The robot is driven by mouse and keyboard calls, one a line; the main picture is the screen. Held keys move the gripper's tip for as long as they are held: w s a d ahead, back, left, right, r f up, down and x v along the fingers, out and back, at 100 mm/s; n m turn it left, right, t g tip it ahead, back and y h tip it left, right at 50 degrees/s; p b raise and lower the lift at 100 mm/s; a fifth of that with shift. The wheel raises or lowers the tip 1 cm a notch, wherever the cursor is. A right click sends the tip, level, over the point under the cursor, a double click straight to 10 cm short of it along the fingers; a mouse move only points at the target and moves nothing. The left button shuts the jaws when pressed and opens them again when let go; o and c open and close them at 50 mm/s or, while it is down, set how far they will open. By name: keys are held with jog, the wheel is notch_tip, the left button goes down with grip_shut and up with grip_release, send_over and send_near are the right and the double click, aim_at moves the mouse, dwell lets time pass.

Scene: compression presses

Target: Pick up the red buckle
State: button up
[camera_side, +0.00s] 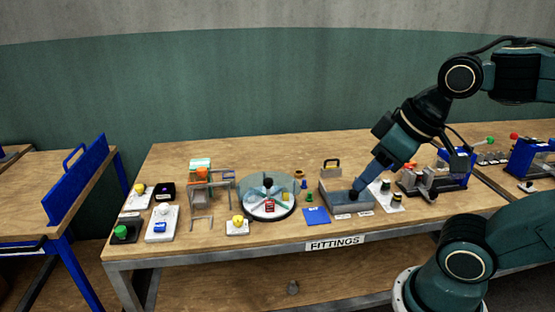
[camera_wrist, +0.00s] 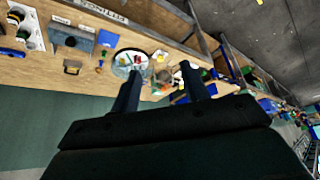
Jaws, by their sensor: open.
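A small red piece (camera_side: 269,205), which looks like the red buckle, lies at the front of a round divided turntable (camera_side: 246,208). It is too small to make out its shape.
A grey-blue box (camera_side: 335,202) and a blue pad (camera_side: 316,215) lie right of the turntable. A grey metal frame (camera_side: 225,197) and several push-button units stand to its left. Small coloured parts lie between turntable and box. A FITTINGS label (camera_side: 335,244) marks the front edge.

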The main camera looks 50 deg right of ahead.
jog(key=shift+w, duration=0.1)
jog(key=n+g+y, duration=0.2)
jog(key=n+y, duration=0.1)
jog(key=n, duration=0.5)
send_over(272, 201)
jog(key=s+d, duration=0.3)
jog(key=s, duration=0.1)
notch_tip(272, 201, down, 18)
jog(key=shift+x, duration=4.35)
jog(key=shift+s+d+f, duration=0.1)
jog(key=shift+d+f, duration=0.05)
